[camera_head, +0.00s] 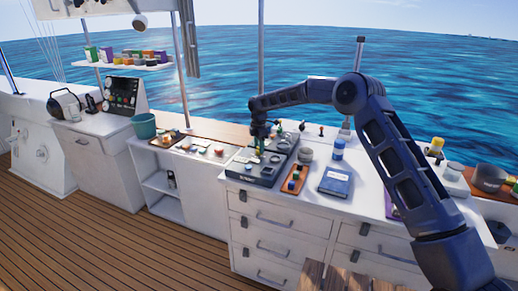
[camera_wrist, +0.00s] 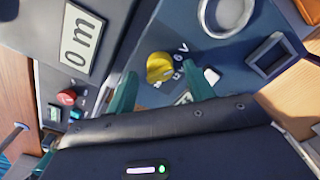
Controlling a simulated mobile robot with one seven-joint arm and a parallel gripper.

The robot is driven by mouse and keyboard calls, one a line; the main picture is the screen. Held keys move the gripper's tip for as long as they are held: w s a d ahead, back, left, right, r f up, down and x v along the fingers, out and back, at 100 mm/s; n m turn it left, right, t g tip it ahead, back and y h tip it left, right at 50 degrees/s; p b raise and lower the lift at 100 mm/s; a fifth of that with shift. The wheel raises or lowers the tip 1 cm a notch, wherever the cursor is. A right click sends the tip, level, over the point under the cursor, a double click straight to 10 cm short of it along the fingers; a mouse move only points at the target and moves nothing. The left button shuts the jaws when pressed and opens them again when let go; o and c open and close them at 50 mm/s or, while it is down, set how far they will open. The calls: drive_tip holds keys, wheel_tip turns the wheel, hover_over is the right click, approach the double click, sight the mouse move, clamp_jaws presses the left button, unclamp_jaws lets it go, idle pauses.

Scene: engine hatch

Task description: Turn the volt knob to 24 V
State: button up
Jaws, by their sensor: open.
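The volt knob is most likely the yellow knob (camera_wrist: 160,67) on a dark blue panel (camera_wrist: 215,65) in the wrist view, with partly readable white markings beside it, including a "V". Its exact setting cannot be read. My gripper (camera_wrist: 160,85) is open, with one green finger on each side of the knob, and I cannot tell whether either touches it. In the head view my gripper (camera_head: 262,138) points down over the dark panel unit (camera_head: 255,168) on the white counter. The knob is too small to make out there.
In the wrist view a round ring (camera_wrist: 227,14), a square frame (camera_wrist: 270,55) and a red button (camera_wrist: 67,97) are close by. On the counter, a tray of small parts (camera_head: 295,179), a blue book (camera_head: 336,182) and a blue jar (camera_head: 338,149) stand right of the panel unit.

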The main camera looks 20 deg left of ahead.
drive_tip(key=shift+f, duration=0.7)
drive_tip(key=shift+c, duration=0.2)
drive_tip(key=c, duration=0.9)
